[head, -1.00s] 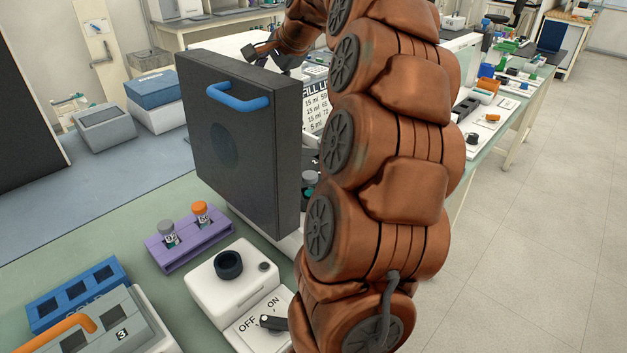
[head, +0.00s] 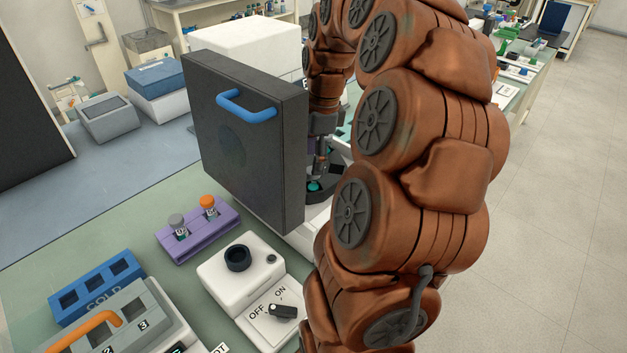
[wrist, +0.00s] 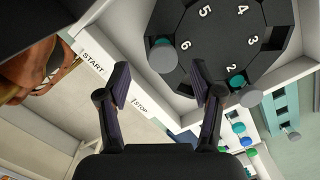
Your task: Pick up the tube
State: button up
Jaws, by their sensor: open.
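In the wrist view my gripper (wrist: 162,84) is open and empty, its two fingers spread wide below a dark rotor (wrist: 215,45) with numbered positions. One grey-capped tube (wrist: 163,58) with a teal part stands at the rotor's edge near number 6, ahead of the gap between my fingers. A second grey-capped tube (wrist: 247,95) stands near number 2, right of my right finger. In the head view two more tubes, one grey-capped (head: 178,224) and one orange-capped (head: 208,205), stand in a purple rack (head: 222,233). Which tube is meant cannot be told.
A black door (head: 245,165) with a blue handle (head: 247,108) stands open, hiding much of the cabinet. A white switch box (head: 222,279) with an OFF/ON knob, a blue rack (head: 97,287) and a grey box with an orange handle (head: 85,330) stand in front. START and STOP labels (wrist: 93,63) border the rotor.

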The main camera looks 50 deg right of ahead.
aim_at(312, 182)
jog(key=shift+w+f+p, duration=0.15)
jog(key=shift+f+p, duration=1.2)
jog(key=shift+f, duration=1.4)
jog(key=shift+c, duration=0.2)
jog(key=c, duration=0.9)
jog(key=shift+r, duration=0.15)
